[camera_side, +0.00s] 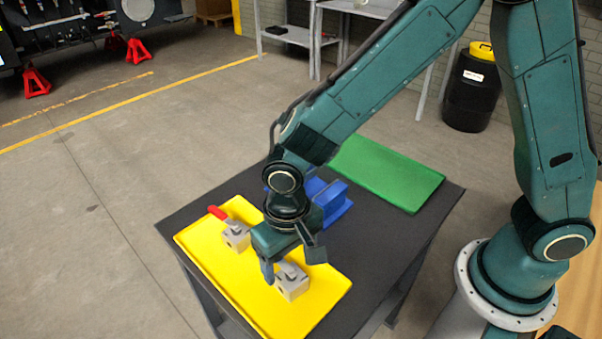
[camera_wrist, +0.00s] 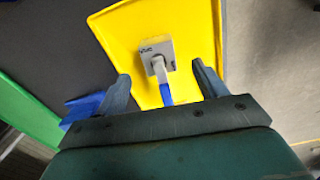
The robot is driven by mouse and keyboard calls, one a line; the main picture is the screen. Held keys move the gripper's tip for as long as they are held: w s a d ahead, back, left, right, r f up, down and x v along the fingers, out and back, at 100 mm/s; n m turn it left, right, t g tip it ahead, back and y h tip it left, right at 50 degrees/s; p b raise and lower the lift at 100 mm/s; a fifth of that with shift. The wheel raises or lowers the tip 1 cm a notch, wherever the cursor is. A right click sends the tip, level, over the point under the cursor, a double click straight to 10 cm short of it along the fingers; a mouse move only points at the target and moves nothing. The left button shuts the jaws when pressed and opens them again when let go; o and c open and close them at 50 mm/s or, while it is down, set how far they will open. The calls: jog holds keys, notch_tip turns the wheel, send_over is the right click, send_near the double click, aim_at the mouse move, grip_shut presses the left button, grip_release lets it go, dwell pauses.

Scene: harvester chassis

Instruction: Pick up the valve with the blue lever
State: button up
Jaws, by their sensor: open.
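The valve with the blue lever (camera_wrist: 157,50) lies on the yellow tray (camera_wrist: 115,27). In the wrist view its grey body is between and slightly beyond my fingertips, and its blue lever (camera_wrist: 165,93) points back toward my palm. In the side view the valve's grey body (camera_side: 291,284) is just below my gripper, and its lever is hidden. My gripper (camera_side: 291,262) is open and empty above it; its fingers also show in the wrist view (camera_wrist: 160,73), one on each side, apart from the valve.
A second grey valve with a red lever (camera_side: 218,212) stands on the yellow tray, to the left of my gripper. A blue holder (camera_side: 332,200) and a green mat or tray (camera_side: 388,173) are behind on the dark table (camera_side: 380,235). The table's right part is clear.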

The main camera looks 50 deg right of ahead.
aim_at(290, 271)
jog(key=shift+f, duration=0.5)
jog(key=shift+f, duration=0.1)
jog(key=shift+d+f, duration=0.1)
jog(key=shift+f, duration=2.4)
jog(key=c, duration=1.4)
jog(key=shift+r, duration=0.15)
notch_tip(290, 271, up, 20)
jog(key=shift+f, duration=0.1)
